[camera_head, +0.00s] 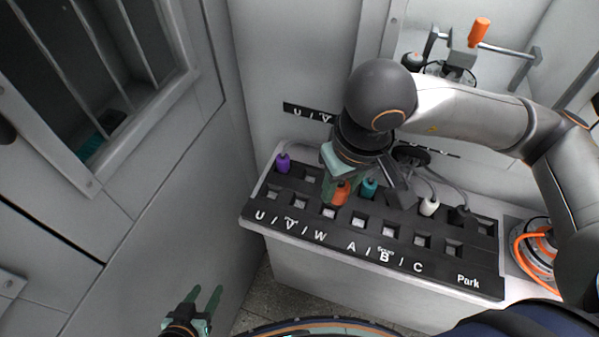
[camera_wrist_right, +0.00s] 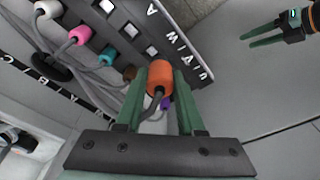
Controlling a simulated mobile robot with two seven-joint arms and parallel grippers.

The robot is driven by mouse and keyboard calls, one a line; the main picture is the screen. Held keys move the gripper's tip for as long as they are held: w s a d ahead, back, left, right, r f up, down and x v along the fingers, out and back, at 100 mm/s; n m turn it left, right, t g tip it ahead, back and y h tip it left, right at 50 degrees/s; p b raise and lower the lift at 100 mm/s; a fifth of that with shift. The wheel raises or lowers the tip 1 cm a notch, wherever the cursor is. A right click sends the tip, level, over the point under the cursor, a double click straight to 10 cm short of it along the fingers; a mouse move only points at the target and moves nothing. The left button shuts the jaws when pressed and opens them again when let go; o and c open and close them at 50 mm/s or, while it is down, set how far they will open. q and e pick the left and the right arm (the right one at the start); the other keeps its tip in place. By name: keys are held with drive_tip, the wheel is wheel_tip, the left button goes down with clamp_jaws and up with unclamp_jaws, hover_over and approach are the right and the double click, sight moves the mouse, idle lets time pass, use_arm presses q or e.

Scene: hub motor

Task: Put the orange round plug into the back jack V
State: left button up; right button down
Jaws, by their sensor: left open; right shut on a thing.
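The orange round plug (camera_head: 341,193) is between the fingers of my right gripper (camera_wrist_right: 158,100), which is shut on it. It also shows in the right wrist view (camera_wrist_right: 161,76), with its cable trailing from it. In the head view the plug overlaps the W area of the jack panel (camera_head: 468,281); whether it touches the panel I cannot tell. The back jack V (camera_head: 312,180) is an empty socket to its left, just right of the purple plug (camera_head: 283,162) in back jack U. My left gripper (camera_head: 205,300) is open and empty at lower left, away from the panel.
A teal plug (camera_head: 369,187), a white plug (camera_head: 429,206) and a black plug (camera_head: 459,214) stand in the back row. The front-row sockets are empty. Cables run behind.

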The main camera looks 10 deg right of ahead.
drive_tip(key=shift+w+a+f, duration=0.15)
drive_tip(key=shift+w+a, duration=0.05)
drive_tip(key=shift+w, duration=0.3)
drive_tip(key=w+f, duration=0.3)
drive_tip(key=w, duration=0.1)
drive_tip(key=w+f, duration=0.3)
drive_tip(key=w, duration=0.1)
drive_tip(key=w+f, duration=0.3)
drive_tip(key=w, duration=0.2)
drive_tip(key=shift+f+p, duration=0.25)
drive_tip(key=shift+p, duration=0.15)
drive_tip(key=shift+w+f, duration=0.1)
drive_tip(key=shift+f, duration=1.5)
drive_tip(key=shift+f, duration=0.2)
drive_tip(key=c, duration=0.5)
unclamp_jaws()
